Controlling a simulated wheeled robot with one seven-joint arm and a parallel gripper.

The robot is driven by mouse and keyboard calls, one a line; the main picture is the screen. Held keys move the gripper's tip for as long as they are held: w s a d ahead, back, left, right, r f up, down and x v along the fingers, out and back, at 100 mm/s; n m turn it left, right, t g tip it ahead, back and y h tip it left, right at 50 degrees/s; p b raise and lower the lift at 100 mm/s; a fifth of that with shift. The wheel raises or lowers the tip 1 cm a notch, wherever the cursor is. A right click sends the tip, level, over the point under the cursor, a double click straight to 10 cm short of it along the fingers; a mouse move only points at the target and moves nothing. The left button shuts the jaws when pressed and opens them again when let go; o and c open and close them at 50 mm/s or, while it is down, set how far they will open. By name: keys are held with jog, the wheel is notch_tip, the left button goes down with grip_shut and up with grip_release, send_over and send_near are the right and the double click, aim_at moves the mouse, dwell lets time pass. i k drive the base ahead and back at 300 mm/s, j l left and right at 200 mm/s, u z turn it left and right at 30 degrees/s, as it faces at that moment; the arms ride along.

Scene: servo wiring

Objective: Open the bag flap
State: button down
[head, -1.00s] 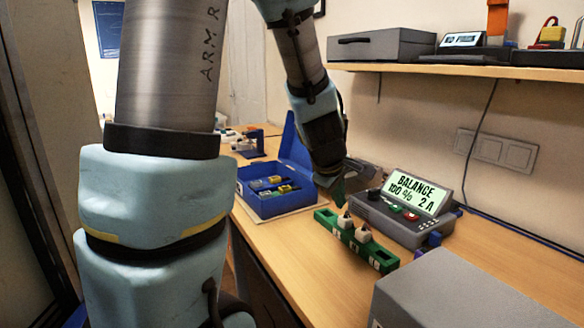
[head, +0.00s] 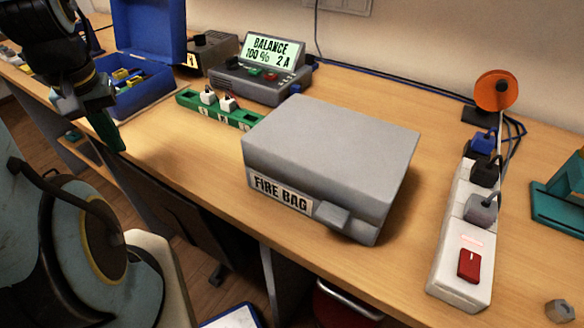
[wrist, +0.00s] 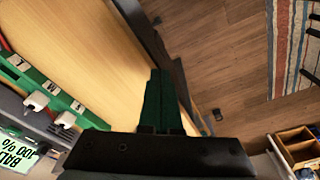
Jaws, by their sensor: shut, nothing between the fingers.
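The grey fire bag (head: 330,150) sits on the bench in the middle of the head view. Its lid lies flat and closed, with a "FIRE BAG" label (head: 282,195) and a small grey tab (head: 332,215) on the front. My gripper (head: 118,146) is at the left of the head view, by the bench's front edge, well left of the bag and apart from it. Its green fingers are together and empty. In the wrist view, the fingers (wrist: 160,85) point past the bench edge over the floor. The bag is not in the wrist view.
A green holder (head: 190,99) with white plugs and a charger reading "BALANCE" (head: 262,82) stand behind-left of the bag. An open blue box (head: 150,98) is farther left. A white power strip (head: 455,240) with plugs lies right. Bare bench separates it from the bag.

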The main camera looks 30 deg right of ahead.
aim_at(354, 163)
jog(key=k+j+u, duration=0.1)
jog(key=j, duration=0.25)
jog(key=k+j+u, duration=0.1)
jog(key=k+j, duration=0.15)
jog(key=j, duration=0.15)
jog(key=k+j, duration=0.15)
jog(key=j, duration=0.2)
jog(key=k+j+u, duration=0.15)
jog(key=j, duration=0.25)
